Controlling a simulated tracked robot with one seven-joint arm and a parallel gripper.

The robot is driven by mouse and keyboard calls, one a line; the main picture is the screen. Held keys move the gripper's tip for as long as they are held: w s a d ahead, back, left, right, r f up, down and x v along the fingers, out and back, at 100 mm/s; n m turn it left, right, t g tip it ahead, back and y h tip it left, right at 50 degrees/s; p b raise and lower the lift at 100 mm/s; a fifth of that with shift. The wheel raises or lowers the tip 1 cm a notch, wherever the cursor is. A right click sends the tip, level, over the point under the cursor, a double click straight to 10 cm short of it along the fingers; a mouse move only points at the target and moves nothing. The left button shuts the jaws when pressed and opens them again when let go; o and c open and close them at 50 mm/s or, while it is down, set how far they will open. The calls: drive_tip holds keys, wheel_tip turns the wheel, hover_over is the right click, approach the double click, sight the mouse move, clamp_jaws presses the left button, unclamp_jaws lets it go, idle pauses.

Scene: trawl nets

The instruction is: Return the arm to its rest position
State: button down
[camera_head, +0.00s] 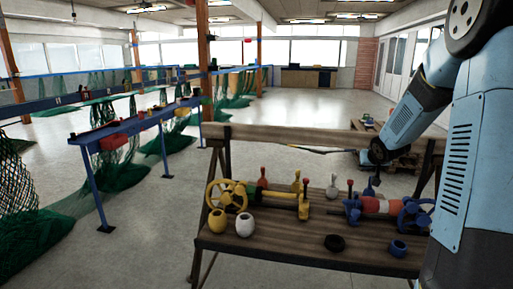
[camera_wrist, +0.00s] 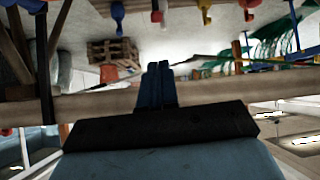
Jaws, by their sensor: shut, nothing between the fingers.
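My blue and black arm (camera_head: 420,100) comes in from the upper right of the head view and reaches down behind the wooden workbench. My gripper (camera_head: 372,182) is small and dark there, over the back of the bench top near the red, white and blue spool assembly. In the wrist view my gripper (camera_wrist: 158,72) shows two dark blue fingers lying side by side, shut, with nothing visible between them. That view looks upside down. The bench's wooden rail (camera_wrist: 230,92) crosses behind the fingers; I cannot tell the gap between them.
The workbench (camera_head: 265,245) bears a yellow handwheel assembly (camera_head: 225,195), a blue-ended assembly (camera_head: 410,213), a white pot (camera_head: 245,225), a black ring (camera_head: 335,243) and a blue ring (camera_head: 398,248). Green nets (camera_head: 35,240) hang from blue rails at left. Open floor (camera_head: 310,120) lies beyond.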

drive_tip(key=s+a+r+g+h, duration=0.1)
drive_tip(key=s+a+r, duration=0.4)
drive_tip(key=s+r, duration=0.25)
drive_tip(key=s+a+r+g+y, duration=0.1)
drive_tip(key=s+a, duration=0.3)
drive_tip(key=s, duration=0.6)
drive_tip(key=s+a+r+n+g, duration=0.1)
drive_tip(key=s+a, duration=0.3)
drive_tip(key=s, duration=0.7)
drive_tip(key=s+a+r+g+y, duration=0.1)
drive_tip(key=s+a, duration=0.4)
drive_tip(key=s, duration=0.5)
drive_tip(key=shift+s+r+y, duration=0.3)
drive_tip(key=shift+s+r, duration=0.05)
drive_tip(key=shift+r, duration=0.4)
